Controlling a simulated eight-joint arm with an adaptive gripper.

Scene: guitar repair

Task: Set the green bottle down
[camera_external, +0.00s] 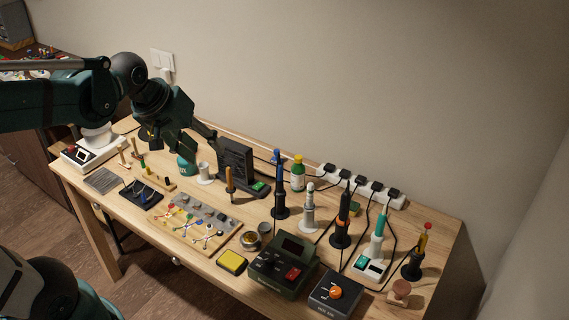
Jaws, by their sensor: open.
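My gripper (192,149) is at the back left of the workbench, pointing down, with its jaws open. A small teal-green object (186,165), possibly a bottle, is right at its fingertips and looks to be standing on the table; its upper part is hidden by the gripper. I cannot tell whether the fingers touch it.
A white spool (204,174) stands just right of the teal-green object. A dark upright device (237,162) is further right. Several soldering irons in stands, a power strip (362,187) and a green station (283,264) crowd the right side. A component board (196,224) lies in front.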

